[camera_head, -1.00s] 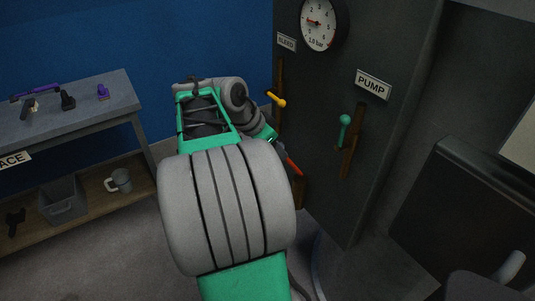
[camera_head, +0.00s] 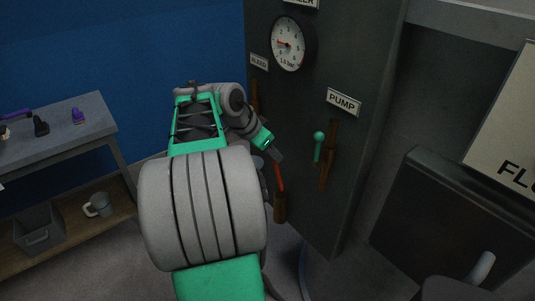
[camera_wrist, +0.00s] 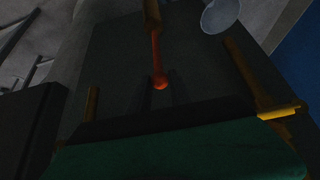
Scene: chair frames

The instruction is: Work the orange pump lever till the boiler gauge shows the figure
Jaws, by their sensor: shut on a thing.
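The orange lever (camera_head: 280,177) sticks up from a brown slotted bracket low on the dark boiler cabinet (camera_head: 345,190). In the wrist view, the lever (camera_wrist: 156,52) ends in a round orange knob. My gripper (camera_head: 275,155) is at the knob end, its dark fingers (camera_wrist: 160,92) on either side of it, shut on the lever. The boiler gauge (camera_head: 288,45) is a white round dial high on the cabinet. Its red needle points left, near the low figures, and small print seems to read 1.0 bar. The PUMP plate (camera_head: 343,102) is above a different, green-knobbed lever (camera_head: 319,147).
The BLEED plate (camera_head: 259,62) is left of the gauge; a yellow handle (camera_wrist: 281,112) shows beside my gripper in the wrist view. A grey bench (camera_head: 75,125) at left holds small purple and black items, with a mug (camera_head: 99,205) and bin (camera_head: 38,228) below.

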